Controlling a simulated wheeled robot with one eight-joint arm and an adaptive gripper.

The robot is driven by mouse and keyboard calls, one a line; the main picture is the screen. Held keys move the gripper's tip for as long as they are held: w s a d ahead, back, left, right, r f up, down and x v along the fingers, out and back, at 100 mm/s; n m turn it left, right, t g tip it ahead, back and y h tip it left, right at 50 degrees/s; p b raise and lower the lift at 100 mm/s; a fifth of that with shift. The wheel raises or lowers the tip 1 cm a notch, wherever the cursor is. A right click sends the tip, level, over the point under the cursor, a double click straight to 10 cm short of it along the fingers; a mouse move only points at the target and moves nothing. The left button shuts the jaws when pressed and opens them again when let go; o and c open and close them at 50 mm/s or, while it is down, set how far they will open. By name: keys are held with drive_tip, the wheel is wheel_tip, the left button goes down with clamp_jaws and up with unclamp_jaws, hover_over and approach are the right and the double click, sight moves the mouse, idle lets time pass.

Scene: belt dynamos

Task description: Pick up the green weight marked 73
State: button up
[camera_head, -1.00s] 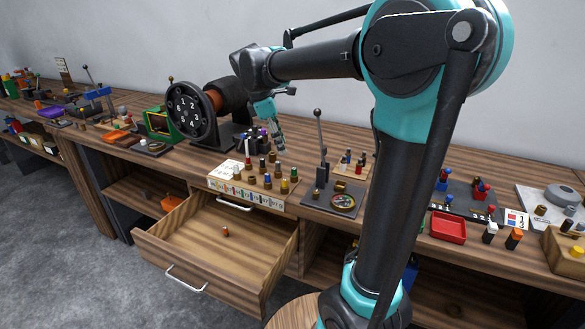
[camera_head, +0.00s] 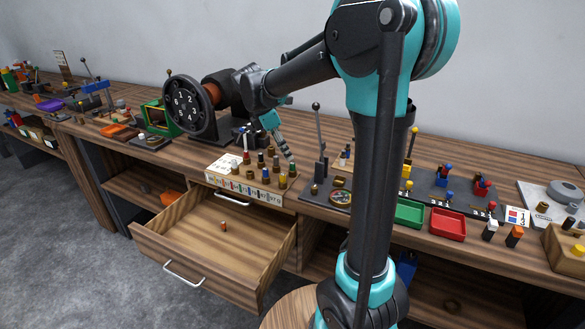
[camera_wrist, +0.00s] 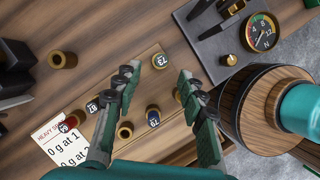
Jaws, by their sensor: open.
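The weight marked 73 (camera_wrist: 160,61) shows in the wrist view as a round cap with a pale number, just beyond the gap between my fingertips. Its cap looks dark green inside a brassy rim. In the head view, a green-topped weight (camera_head: 292,169) stands at the right end of the block of weights, just under my fingers; its number is too small to read there. My gripper (camera_wrist: 158,76) is open and empty, with its fingers pointing down over the block. It shows in the head view (camera_head: 287,152) above the block's right end.
Blue-capped weights marked 87 (camera_wrist: 92,107) and 78 (camera_wrist: 153,120) stand close by. A dark plate with a gauge (camera_wrist: 262,33) and an upright lever (camera_head: 319,140) stand right of the block. An open drawer (camera_head: 190,250) juts out below. Green (camera_head: 409,213) and red (camera_head: 448,224) trays lie further right.

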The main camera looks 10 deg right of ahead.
sight(292, 163)
drive_tip(key=shift+x, duration=2.75)
clamp_jaws()
